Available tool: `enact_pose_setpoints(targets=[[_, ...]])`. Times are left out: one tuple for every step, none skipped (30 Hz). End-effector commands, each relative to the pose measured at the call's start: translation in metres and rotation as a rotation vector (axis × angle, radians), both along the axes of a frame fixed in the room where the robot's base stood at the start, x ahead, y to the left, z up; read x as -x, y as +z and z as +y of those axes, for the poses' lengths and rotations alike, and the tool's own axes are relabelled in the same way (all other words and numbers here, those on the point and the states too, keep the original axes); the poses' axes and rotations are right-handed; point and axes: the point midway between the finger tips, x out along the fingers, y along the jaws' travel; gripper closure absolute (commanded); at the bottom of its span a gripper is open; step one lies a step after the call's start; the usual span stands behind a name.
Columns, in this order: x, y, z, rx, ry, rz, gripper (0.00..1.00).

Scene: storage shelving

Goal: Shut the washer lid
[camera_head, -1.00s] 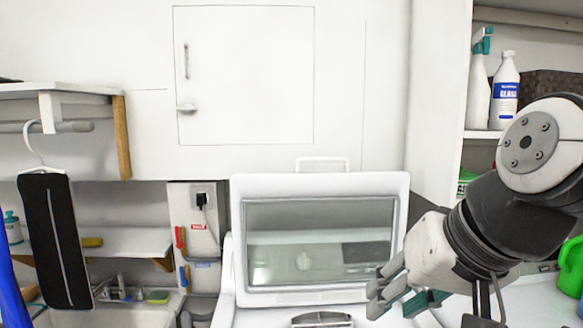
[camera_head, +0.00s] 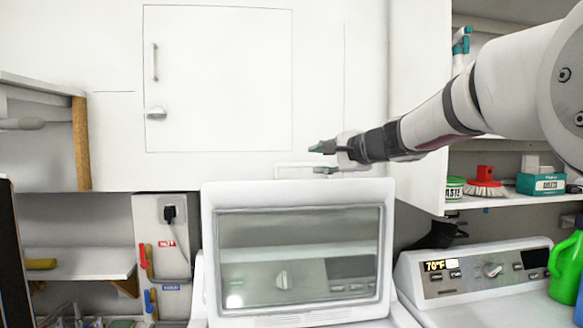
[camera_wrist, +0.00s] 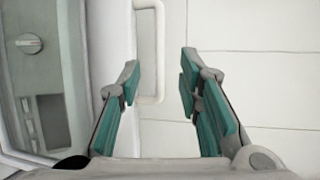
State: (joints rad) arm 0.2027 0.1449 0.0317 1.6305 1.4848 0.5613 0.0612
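The washer lid (camera_head: 300,195) is white with a large glass window and stands raised, close to upright, in the head view. A thin white handle (camera_head: 283,166) rises from its top edge. In the wrist view the lid (camera_wrist: 75,20) fills the left side and the handle (camera_wrist: 160,50) sticks out past its edge. My gripper (camera_head: 320,158) is at the lid's top edge, at the right part of the handle. In the wrist view my gripper (camera_wrist: 158,82) has its teal-padded fingers spread, with part of the handle showing between them. I cannot tell whether they touch.
A second white machine (camera_head: 500,288) with a lit display stands at right, with a green jug (camera_head: 566,262) beside it. Shelves at right hold a red brush (camera_head: 485,180) and boxes. A wall cabinet (camera_head: 218,80) is behind the lid. A wooden-edged shelf (camera_head: 80,140) is at left.

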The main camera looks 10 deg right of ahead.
Motion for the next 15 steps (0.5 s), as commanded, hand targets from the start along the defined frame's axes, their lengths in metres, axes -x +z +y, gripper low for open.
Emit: enact_pose_setpoints(targets=[[-0.008, -0.004, 0.004, -0.001, 0.002, 0.004, 0.68], [-0.013, -0.004, 0.006, -0.001, 0.002, 0.002, 0.68], [-0.020, -0.006, 0.009, 0.000, 0.002, 0.004, 0.68], [-0.025, -0.007, 0.012, 0.001, 0.002, 0.003, 0.68], [-0.030, -0.009, 0.014, 0.000, 0.003, 0.004, 0.68], [-0.037, -0.010, 0.017, 0.000, 0.003, 0.003, 0.68], [-0.042, -0.011, 0.019, 0.001, 0.003, 0.004, 0.68], [-0.047, -0.012, 0.021, 0.001, 0.002, 0.003, 0.68], [-0.053, -0.014, 0.025, 0.001, 0.003, 0.004, 0.68], [-0.058, -0.015, 0.027, 0.000, 0.004, 0.003, 0.68], [-0.063, -0.016, 0.029, 0.001, 0.003, 0.004, 0.68], [-0.069, -0.017, 0.031, 0.002, 0.002, 0.002, 0.68], [-0.073, -0.019, 0.032, 0.002, 0.003, 0.003, 0.68], [-0.077, -0.019, 0.034, 0.002, 0.002, 0.002, 0.68], [-0.082, -0.021, 0.037, 0.001, 0.002, 0.003, 0.68]])
